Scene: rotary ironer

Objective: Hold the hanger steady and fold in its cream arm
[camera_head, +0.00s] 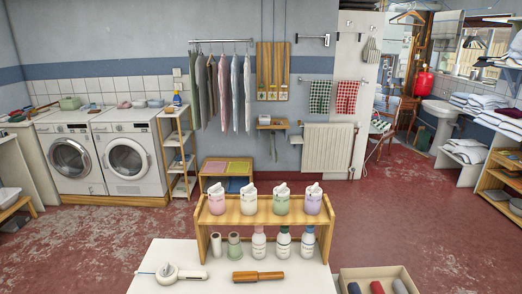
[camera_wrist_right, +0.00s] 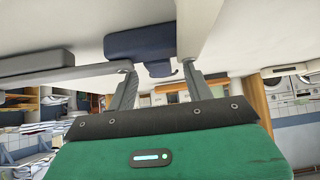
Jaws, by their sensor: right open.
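In the right wrist view the fingers of my right gripper (camera_wrist_right: 162,78) rise from a green and black body, apart from each other. A dark navy block with a hooked tab (camera_wrist_right: 140,42) shows beyond and between them. A pale bar (camera_wrist_right: 202,25) stands by its right side and a grey bar (camera_wrist_right: 35,64) lies to its left. These look like parts of the folding hanger, but I cannot be sure. I cannot tell whether the fingers touch them. Neither gripper shows in the head view, and my left gripper is in no view.
In the head view a white table (camera_head: 225,284) carries a wooden rack (camera_head: 262,216) with several bottles, a round white tool (camera_head: 172,272) and a wooden-handled roller (camera_head: 258,276). A box of rolled cloths (camera_head: 345,280) sits to the right. Red floor beyond is open.

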